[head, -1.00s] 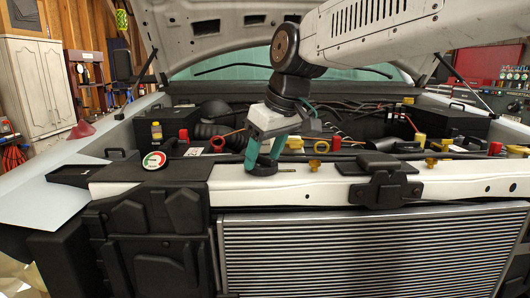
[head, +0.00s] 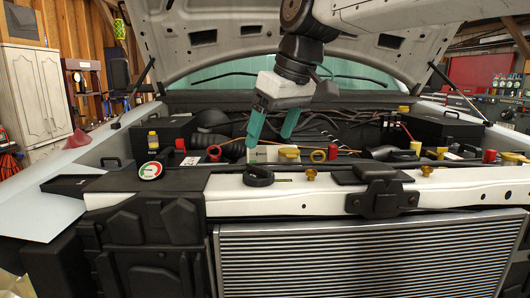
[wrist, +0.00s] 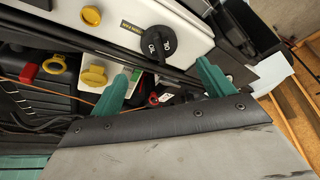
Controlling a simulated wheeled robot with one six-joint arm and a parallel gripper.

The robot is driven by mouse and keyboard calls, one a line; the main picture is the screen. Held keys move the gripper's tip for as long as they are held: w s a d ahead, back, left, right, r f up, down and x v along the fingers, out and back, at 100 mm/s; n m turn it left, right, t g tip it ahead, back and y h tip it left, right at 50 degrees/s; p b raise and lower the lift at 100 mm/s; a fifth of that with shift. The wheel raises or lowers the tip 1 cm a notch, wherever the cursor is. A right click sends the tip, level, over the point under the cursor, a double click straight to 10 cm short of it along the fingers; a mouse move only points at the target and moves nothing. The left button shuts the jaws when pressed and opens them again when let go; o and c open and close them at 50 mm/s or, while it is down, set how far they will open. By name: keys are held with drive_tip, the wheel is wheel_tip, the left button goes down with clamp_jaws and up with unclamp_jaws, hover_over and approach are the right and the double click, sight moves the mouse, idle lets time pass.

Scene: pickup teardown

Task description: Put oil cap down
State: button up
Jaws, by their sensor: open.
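The black oil cap (head: 258,176) rests on the white front crossbeam of the engine bay, left of the middle in the head view. In the wrist view the oil cap (wrist: 158,43) lies on the white beam, with white lettering on its top. My gripper (head: 269,140) is open and empty, raised above and slightly behind the cap. Its two teal fingers are spread apart and do not touch the cap. In the wrist view the fingers (wrist: 166,82) stand either side of a gap, with the cap beyond their tips.
A yellow cap (head: 311,174) sits on the beam to the right of the oil cap. A round gauge (head: 150,171) lies to the left. Yellow and red caps crowd the engine bay behind. The raised hood (head: 290,50) hangs over my arm.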

drive_tip(key=v, duration=0.4)
drive_tip(key=s+d+f+m+h, duration=0.2)
drive_tip(key=s+d+f+m, duration=0.2)
drive_tip(key=s+d+f, duration=0.6)
drive_tip(key=s+d+f+m+g, duration=0.1)
drive_tip(key=s+d+f+m, duration=0.1)
drive_tip(key=s+d+f, duration=0.2)
drive_tip(key=s+d+f+m+g+h, duration=0.1)
drive_tip(key=s+d+f+m, duration=0.1)
drive_tip(key=s+d+f, duration=0.3)
drive_tip(key=s+f, duration=0.4)
drive_tip(key=f, duration=0.1)
drive_tip(key=shift+s+d+f+m, duration=0.2)
drive_tip(key=shift+d+f+m, duration=0.05)
drive_tip(key=shift+m, duration=0.05)
